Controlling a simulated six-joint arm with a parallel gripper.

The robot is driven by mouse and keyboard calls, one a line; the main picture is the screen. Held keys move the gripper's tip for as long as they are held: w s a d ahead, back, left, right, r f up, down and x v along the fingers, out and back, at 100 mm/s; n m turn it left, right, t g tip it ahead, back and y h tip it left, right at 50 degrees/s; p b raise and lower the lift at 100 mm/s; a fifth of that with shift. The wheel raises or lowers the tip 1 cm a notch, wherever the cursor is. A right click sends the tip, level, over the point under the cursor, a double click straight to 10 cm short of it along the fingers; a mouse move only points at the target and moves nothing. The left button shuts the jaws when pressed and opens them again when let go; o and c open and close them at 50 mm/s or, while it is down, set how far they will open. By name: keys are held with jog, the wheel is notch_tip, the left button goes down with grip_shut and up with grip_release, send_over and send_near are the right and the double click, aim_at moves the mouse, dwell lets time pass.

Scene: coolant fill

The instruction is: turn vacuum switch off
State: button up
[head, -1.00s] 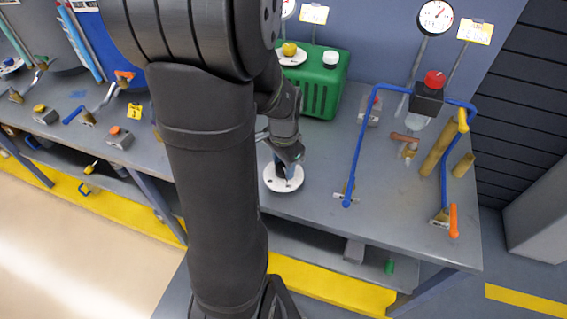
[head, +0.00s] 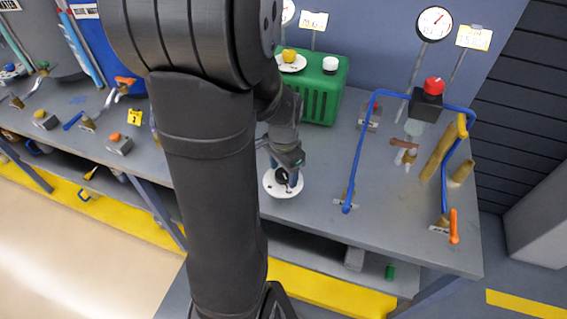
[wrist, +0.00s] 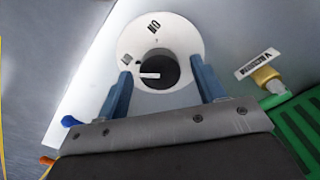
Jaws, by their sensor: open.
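The vacuum switch is a black round knob (wrist: 157,70) with a white pointer line, on a white round plate (wrist: 185,38) in the wrist view. The plate carries the word "ON" at one side and a second small label that I cannot read clearly. A tag reading "VACUUM" (wrist: 257,63) lies beside it. My gripper (wrist: 160,80) is open, its two blue fingers on either side of the knob, with gaps visible. In the head view the plate (head: 283,190) lies on the bench under my gripper (head: 287,176), which partly hides the knob.
A green box (head: 325,95) stands behind the switch. Blue pipes (head: 361,150), a black block with a red button (head: 428,100) and an orange-handled valve (head: 453,225) stand to the right. The bench (head: 315,215) is bare just right of the plate.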

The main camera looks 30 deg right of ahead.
aim_at(283, 173)
notch_tip(283, 173, up, 17)
jog(key=shift+r, duration=0.2)
dwell(0.5)
notch_tip(283, 173, down, 18)
jog(key=shift+r, duration=0.25)
dwell(0.5)
jog(key=m, duration=0.3)
jog(key=shift+m, duration=0.4)
jog(key=m, duration=0.7)
jog(key=shift+m, duration=0.4)
jog(key=m, duration=0.4)
dwell(1.6)
